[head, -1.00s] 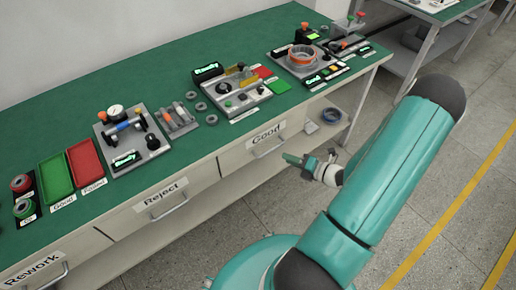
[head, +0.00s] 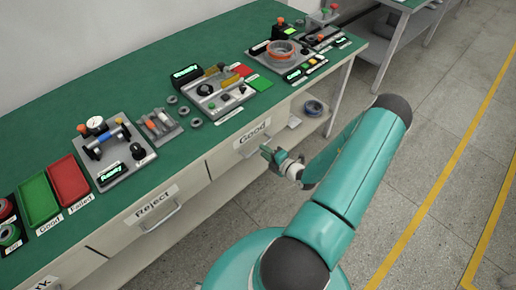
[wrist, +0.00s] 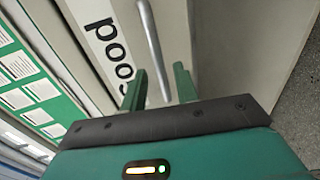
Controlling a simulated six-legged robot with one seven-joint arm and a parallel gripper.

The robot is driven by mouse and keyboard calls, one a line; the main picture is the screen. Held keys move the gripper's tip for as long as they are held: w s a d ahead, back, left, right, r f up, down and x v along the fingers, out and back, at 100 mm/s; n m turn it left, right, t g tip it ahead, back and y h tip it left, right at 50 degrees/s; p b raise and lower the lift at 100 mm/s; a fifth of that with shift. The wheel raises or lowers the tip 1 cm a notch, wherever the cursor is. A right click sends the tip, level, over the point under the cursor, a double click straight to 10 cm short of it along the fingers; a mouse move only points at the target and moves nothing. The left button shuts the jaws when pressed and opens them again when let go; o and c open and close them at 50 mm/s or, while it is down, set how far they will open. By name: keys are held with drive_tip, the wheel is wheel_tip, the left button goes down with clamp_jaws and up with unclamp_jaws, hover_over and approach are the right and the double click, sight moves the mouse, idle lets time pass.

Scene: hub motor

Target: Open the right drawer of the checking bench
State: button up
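The right drawer of the checking bench, labelled "Good" (head: 222,158), is shut in the head view, with its bar handle (head: 244,152) on the front. In the wrist view, the label (wrist: 112,45) appears sideways and the metal handle (wrist: 150,38) runs down the picture between my fingers. My gripper (head: 268,153) is just in front of this drawer, right of the handle in the head view. In the wrist view, my gripper (wrist: 158,68) is open, with one green finger on each side of the handle's line. I cannot tell whether they touch it.
The "Reject" drawer (head: 120,232) is shut, left of the Good drawer. The green benchtop (head: 130,90) carries trays, gauges and fixtures. A lower shelf (head: 230,190) runs under the drawers. Open floor (head: 440,170) lies to the right.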

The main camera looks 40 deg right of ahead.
drive_tip(key=x, duration=0.4)
drive_tip(key=shift+a, duration=0.1)
clamp_jaws()
drive_tip(key=f+v, duration=0.2)
drive_tip(key=v, duration=1.1)
drive_tip(key=s+f+v, duration=0.1)
drive_tip(key=f+v, duration=0.2)
drive_tip(key=v, duration=1.1)
drive_tip(key=shift+f, duration=0.3)
drive_tip(key=shift+s, duration=0.1)
